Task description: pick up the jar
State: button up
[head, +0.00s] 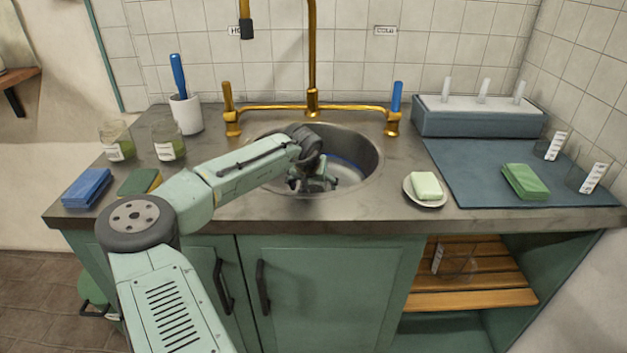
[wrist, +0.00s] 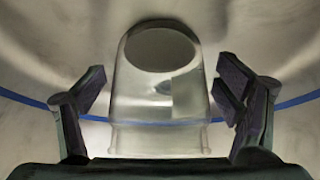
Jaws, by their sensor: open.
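A clear glass jar (wrist: 158,90) is in the steel sink basin (head: 355,142), seen close up in the wrist view with a pale patch like a label on its right side. My gripper (head: 315,180) is down inside the basin. In the wrist view my gripper (wrist: 163,80) is open, with one dark finger on each side of the jar. Gaps show between the fingers and the glass, so it is not gripped. In the head view my arm and gripper hide most of the jar.
Two labelled jars with green contents (head: 117,140) (head: 168,140) stand on the counter's left, near a white cup (head: 187,113). A brass tap (head: 312,60) rises behind the sink. A soap dish (head: 425,201) sits to the right. Another glass jar (head: 458,262) is on the wooden shelf.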

jog(key=shift+c, duration=0.6)
jog(key=c, duration=1.8)
jog(key=shift+o, duration=0.2)
jog(key=shift+r, duration=0.2)
notch_tip(320, 180, up, 17)
jog(key=b, duration=0.2)
jog(key=shift+r, duration=0.2)
jog(key=shift+r, duration=0.15)
